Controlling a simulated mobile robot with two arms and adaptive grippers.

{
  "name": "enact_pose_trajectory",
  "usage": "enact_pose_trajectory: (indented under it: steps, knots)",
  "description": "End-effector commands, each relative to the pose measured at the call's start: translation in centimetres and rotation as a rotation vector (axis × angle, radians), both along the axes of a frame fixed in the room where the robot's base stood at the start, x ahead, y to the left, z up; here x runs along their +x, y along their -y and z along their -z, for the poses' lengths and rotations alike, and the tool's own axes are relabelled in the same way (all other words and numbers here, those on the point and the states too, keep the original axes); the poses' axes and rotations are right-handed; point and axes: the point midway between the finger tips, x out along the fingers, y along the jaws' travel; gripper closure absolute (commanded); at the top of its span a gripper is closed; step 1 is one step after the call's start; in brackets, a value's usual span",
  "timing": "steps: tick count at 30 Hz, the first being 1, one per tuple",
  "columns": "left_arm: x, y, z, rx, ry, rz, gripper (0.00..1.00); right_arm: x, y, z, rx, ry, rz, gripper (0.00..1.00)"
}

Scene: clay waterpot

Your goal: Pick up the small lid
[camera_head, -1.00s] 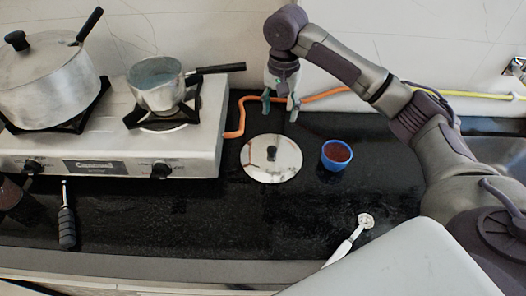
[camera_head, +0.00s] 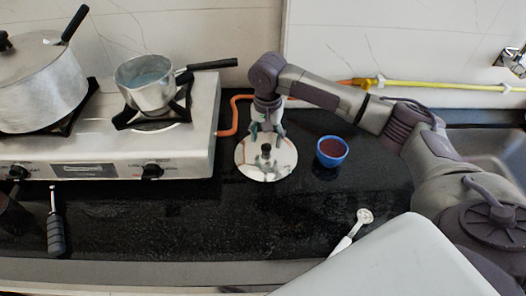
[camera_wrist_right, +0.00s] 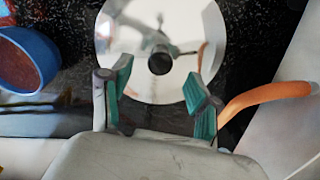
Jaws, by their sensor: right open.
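The small lid (camera_head: 266,166) is a shiny round metal disc with a black knob in its middle. It lies flat on the black counter, right of the stove. My right gripper (camera_head: 265,135) is open just above and behind the knob in the head view. In the right wrist view the lid (camera_wrist_right: 160,30) lies beyond the open green-padded fingers of the right gripper (camera_wrist_right: 158,95), with the black knob (camera_wrist_right: 160,60) roughly centred between them and a little past the tips. The fingers appear apart from the knob. My left gripper is not in view.
A blue bowl (camera_head: 331,151) with dark red contents stands right of the lid. The stove (camera_head: 110,160) carries a large pot (camera_head: 40,85) and a small saucepan (camera_head: 150,85). An orange hose (camera_head: 235,118) runs behind the lid. A white spoon (camera_head: 350,235) lies in front.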

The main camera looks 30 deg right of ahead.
Motion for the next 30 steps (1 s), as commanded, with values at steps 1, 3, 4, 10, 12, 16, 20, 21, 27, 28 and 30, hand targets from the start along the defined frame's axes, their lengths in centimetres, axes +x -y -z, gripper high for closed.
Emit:
enact_pose_trajectory:
  steps: [1, 3, 4, 10, 12, 16, 20, 21, 27, 28, 30]
  knots:
    - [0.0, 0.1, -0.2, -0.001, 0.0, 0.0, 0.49, 0.0, -0.1, 0.7, -0.001, -0.002, 0.0, 0.39]
    - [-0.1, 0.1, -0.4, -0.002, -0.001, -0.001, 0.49, 0.1, -0.2, 1.8, -0.001, -0.001, 0.001, 0.39]
    - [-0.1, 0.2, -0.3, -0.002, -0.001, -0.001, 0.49, 0.1, -0.2, 2.3, -0.002, -0.002, 0.0, 0.39]
    - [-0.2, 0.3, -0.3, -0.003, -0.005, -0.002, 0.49, 0.1, -0.1, 3.9, -0.002, 0.001, -0.001, 0.39]
    - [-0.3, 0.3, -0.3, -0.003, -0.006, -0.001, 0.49, 0.1, -0.1, 4.0, -0.001, 0.001, -0.001, 0.39]
    - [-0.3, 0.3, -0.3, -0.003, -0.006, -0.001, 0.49, 0.1, -0.1, 3.9, -0.001, 0.001, -0.001, 0.39]
    - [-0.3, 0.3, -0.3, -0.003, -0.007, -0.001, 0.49, 0.1, -0.2, 3.9, -0.001, 0.001, -0.001, 0.6]
    - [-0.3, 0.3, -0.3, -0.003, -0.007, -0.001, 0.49, 0.1, -0.2, 3.9, -0.001, 0.001, -0.001, 0.67]
    - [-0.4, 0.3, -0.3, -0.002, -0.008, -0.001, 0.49, 0.1, -0.2, 3.9, 0.0, 0.001, -0.001, 1.0]
    - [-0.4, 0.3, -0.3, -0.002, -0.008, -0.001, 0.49, 0.1, -0.2, 3.9, 0.0, 0.001, -0.001, 1.0]
    - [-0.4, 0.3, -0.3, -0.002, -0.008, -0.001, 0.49, 0.2, -0.2, 3.9, 0.0, 0.001, -0.001, 1.0]
